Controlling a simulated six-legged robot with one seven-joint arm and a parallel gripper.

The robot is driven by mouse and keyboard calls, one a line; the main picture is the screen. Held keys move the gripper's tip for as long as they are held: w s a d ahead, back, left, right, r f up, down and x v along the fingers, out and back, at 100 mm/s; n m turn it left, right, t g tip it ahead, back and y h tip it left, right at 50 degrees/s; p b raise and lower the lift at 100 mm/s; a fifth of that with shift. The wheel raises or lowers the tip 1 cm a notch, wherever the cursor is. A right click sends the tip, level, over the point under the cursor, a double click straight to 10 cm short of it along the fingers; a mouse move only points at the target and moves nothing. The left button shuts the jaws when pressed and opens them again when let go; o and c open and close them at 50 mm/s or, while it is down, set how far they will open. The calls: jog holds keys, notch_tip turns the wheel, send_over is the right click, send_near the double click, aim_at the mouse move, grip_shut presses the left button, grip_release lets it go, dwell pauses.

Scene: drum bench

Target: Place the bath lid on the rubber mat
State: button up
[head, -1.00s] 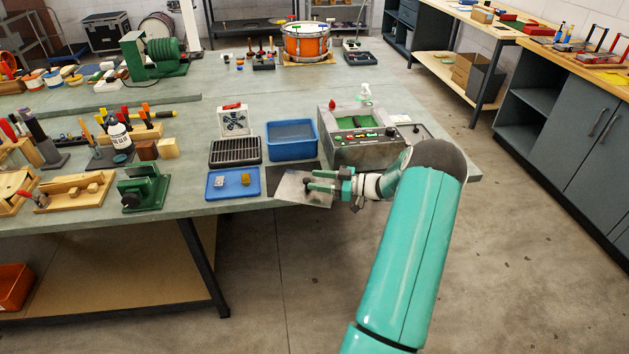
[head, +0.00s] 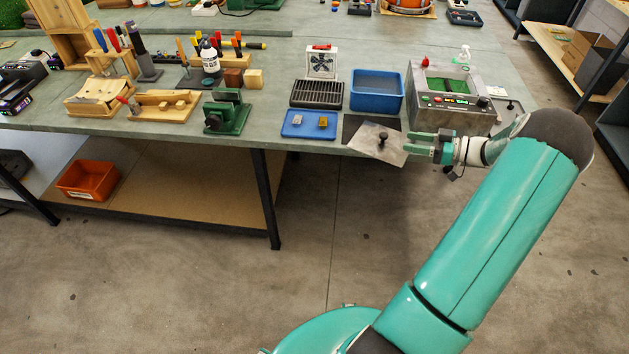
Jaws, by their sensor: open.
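The bath lid (head: 367,143), a thin grey metal plate with a black upright knob, lies skewed over the dark rubber mat (head: 351,125) at the bench's front edge. It covers much of the mat, and its near right part reaches past the mat and over the bench edge. Whether it lies fully flat is hard to tell. My gripper (head: 409,143) is open and empty, just right of the knob and apart from it, with its fingers pointing left over or beside the lid's right edge.
Left of the mat is a blue tray (head: 296,134) with two small blocks. Behind stand a black slatted rack (head: 316,95), a blue tub (head: 377,107) and a grey machine with a green basin (head: 448,112). Open floor lies in front of the bench.

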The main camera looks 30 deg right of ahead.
jog(key=w+a+r+m+g+h, duration=0.15)
jog(key=a+r+g, duration=0.4)
jog(key=a, duration=0.75)
jog(key=a+r+g+h, duration=0.2)
jog(key=a+r+g, duration=0.35)
jog(key=a, duration=0.85)
jog(key=s+a+r+m+t+h, duration=0.2)
jog(key=s+a+r+h, duration=0.1)
jog(key=s+a, duration=0.4)
jog(key=s+a+r+m+t+h, duration=0.2)
jog(key=s+a+r, duration=0.3)
jog(key=s+a, duration=0.3)
jog(key=shift+s+r+m+h, duration=0.25)
jog(key=shift+s+m+h, duration=0.3)
jog(key=shift+s+h, duration=0.3)
